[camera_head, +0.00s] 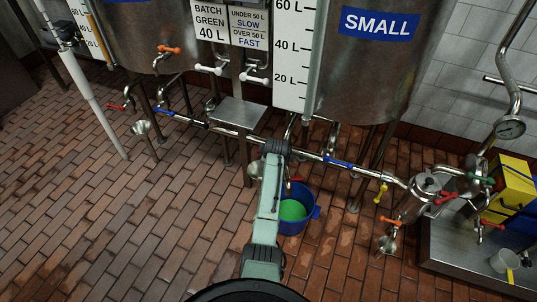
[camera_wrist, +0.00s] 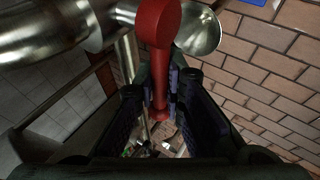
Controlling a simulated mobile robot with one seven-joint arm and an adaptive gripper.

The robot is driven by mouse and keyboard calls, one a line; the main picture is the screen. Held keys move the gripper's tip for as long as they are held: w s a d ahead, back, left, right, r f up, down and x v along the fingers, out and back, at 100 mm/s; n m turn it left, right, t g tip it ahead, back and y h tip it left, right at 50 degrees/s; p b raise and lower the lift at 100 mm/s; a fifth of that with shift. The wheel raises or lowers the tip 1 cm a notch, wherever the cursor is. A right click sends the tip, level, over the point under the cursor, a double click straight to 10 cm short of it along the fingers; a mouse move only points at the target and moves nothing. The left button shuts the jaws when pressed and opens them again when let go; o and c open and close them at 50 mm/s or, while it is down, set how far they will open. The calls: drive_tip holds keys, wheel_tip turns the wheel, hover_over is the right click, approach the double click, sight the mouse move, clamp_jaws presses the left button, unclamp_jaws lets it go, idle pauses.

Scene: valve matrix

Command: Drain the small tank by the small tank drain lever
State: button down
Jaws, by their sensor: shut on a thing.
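The steel small tank (camera_head: 370,70) with a blue SMALL sign stands at the upper right of the head view. In the wrist view a red lever (camera_wrist: 160,25) hangs from a steel pipe, its round head at the top and its shaft running down. My gripper (camera_wrist: 161,88) has its dark fingers on both sides of the shaft and is shut on it. In the head view my arm hides most of the gripper and the lever; a small red piece (camera_head: 297,179) shows beside my arm. A steel funnel (camera_wrist: 203,35) is just behind the lever's head.
A blue bucket (camera_head: 312,214) with green contents stands on the brick floor below the pipes. A steel pipe (camera_head: 345,165) with blue bands runs right to a pump (camera_head: 430,183). Other valves have orange, white, yellow and red levers.

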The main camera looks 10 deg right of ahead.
drive_tip(key=c, duration=1.9)
unclamp_jaws()
drive_tip(key=v, duration=1.2)
drive_tip(key=shift+r, duration=0.1)
